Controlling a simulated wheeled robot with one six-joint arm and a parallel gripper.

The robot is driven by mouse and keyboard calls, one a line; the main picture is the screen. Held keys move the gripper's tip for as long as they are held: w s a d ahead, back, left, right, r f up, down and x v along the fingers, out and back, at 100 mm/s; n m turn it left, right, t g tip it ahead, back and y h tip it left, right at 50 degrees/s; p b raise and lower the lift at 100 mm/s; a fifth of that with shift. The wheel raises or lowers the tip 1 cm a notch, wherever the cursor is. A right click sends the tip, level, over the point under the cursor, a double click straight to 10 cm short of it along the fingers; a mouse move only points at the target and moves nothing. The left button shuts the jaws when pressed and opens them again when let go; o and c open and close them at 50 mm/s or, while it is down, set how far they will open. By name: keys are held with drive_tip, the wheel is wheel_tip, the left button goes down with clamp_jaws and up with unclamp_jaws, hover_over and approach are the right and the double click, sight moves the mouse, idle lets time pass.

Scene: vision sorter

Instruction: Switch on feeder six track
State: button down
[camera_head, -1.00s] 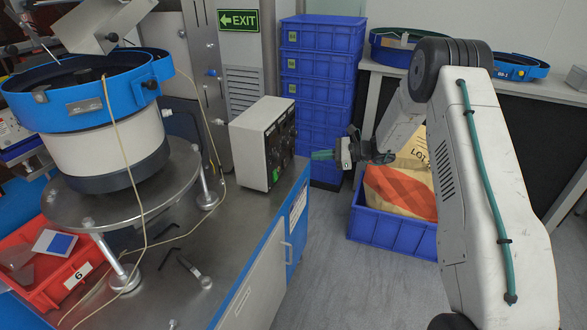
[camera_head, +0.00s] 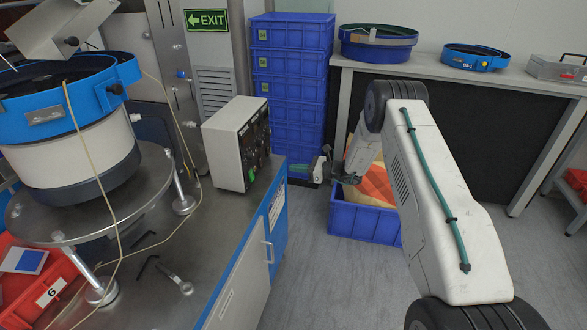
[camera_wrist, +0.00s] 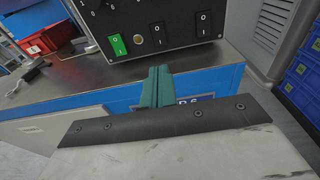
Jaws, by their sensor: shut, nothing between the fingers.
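A pale grey control box (camera_head: 225,145) stands on the steel bench beside the feeder bowl. Its dark switch panel (camera_head: 255,143) faces right. The panel's top is cut off. My gripper (camera_head: 300,171) is right of the box, low and apart from it. Its green fingers also show in the wrist view (camera_wrist: 156,82), shut and empty, pointing toward the bench edge below the switches.
The blue-rimmed feeder bowl (camera_head: 65,98) stands on a round steel plate at left. A red bin marked 6 (camera_head: 45,300) and loose tools (camera_head: 175,278) lie on the bench. Stacked blue crates (camera_head: 290,85) stand behind; a blue crate with a sack (camera_head: 365,215) sits on the floor.

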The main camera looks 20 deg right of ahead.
drive_tip(key=x, duration=1.1)
drive_tip(key=shift+a, duration=0.1)
drive_tip(key=shift+w, duration=0.1)
drive_tip(key=shift+f, duration=0.1)
drive_tip(key=shift+a, duration=0.2)
drive_tip(key=shift+d, duration=0.5)
drive_tip(key=s+d+f, duration=0.1)
drive_tip(key=s+d, duration=0.7)
drive_tip(key=d, duration=0.2)
drive_tip(key=shift+d+f, duration=0.3)
drive_tip(key=shift+f, duration=0.05)
